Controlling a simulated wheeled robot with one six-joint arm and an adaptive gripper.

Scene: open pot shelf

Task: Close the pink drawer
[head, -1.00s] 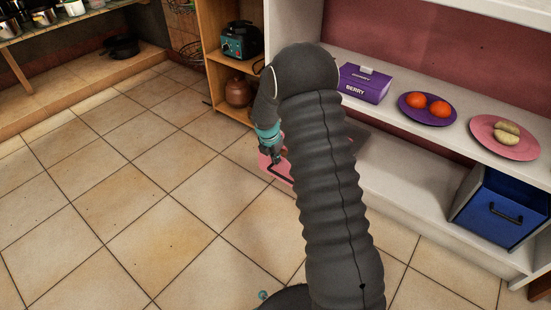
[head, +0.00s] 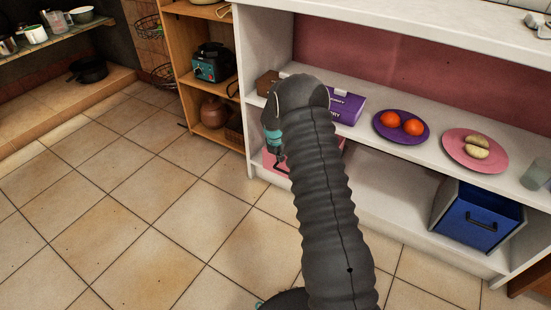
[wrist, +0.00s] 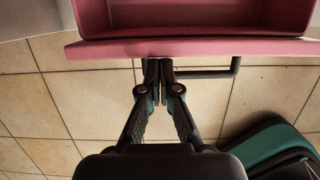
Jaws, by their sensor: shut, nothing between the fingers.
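The pink drawer (wrist: 190,48) spans the top of the wrist view, with part of its open interior showing behind the front panel. Its dark bar handle (wrist: 236,66) sticks out from the front, right of centre. My gripper (wrist: 159,63) is shut and empty, its fingertips at the drawer front, left of the handle's bend; whether they touch the panel is hard to tell. In the head view the pink drawer (head: 270,161) shows low at the left end of the white shelf, and my arm hides most of it.
On the white shelf (head: 450,125) stand a purple berry box (head: 345,105), a purple plate (head: 383,133) with oranges and a pink plate (head: 497,162). A blue drawer (head: 475,235) sits lower right. A wooden rack (head: 190,90) stands left. The tiled floor (head: 130,220) is clear.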

